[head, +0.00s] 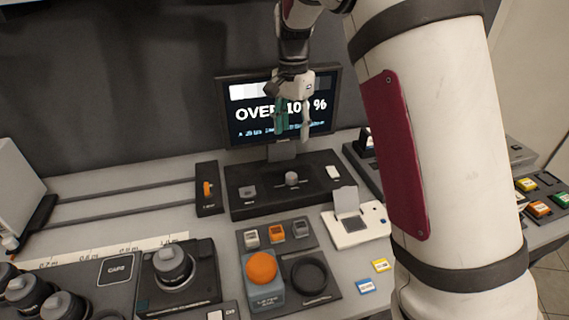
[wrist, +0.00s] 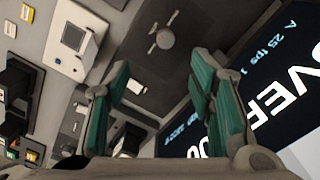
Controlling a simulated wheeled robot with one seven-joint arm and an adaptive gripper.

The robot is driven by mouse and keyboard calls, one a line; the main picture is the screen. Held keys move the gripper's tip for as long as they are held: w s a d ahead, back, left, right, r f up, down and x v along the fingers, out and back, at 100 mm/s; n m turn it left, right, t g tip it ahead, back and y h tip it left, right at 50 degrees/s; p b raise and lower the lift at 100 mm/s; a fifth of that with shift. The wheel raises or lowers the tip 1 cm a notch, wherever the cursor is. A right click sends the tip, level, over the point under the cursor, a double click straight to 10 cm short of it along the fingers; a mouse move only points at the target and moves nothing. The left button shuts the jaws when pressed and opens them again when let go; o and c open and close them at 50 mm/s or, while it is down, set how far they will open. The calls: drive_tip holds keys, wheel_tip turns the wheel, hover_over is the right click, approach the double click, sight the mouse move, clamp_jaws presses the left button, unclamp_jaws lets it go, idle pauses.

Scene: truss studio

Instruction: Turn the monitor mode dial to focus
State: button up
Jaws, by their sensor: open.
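The monitor (head: 240,112) stands at the back of the desk and its screen reads "OVER 100 %". Below it is a black control panel (head: 258,199) with a grey round dial (head: 291,178) in its middle. The dial also shows in the wrist view (wrist: 165,38), beyond the fingers; its mode labels are too small to read. My gripper (head: 292,132) is open and empty, with green finger pads, in front of the screen and above the dial. In the wrist view my gripper (wrist: 165,85) has its fingers well apart, with nothing between them.
A white device with a raised flap (head: 358,230) stands right of the panel. In front are an orange round button (head: 262,267) and a black ring (head: 309,277). A slider with an orange knob (head: 207,188) is to the left. My arm hides part of the right side.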

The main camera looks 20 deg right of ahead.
sight(291, 175)
drive_tip(key=shift+m, duration=0.3)
drive_tip(key=f, duration=0.5)
drive_tip(key=f+p, duration=0.1)
drive_tip(key=f, duration=0.4)
drive_tip(key=w+f+p, duration=0.1)
drive_tip(key=f, duration=0.4)
drive_tip(key=shift+f, duration=0.35)
drive_tip(key=shift+c, duration=0.3)
drive_tip(key=c, duration=1.1)
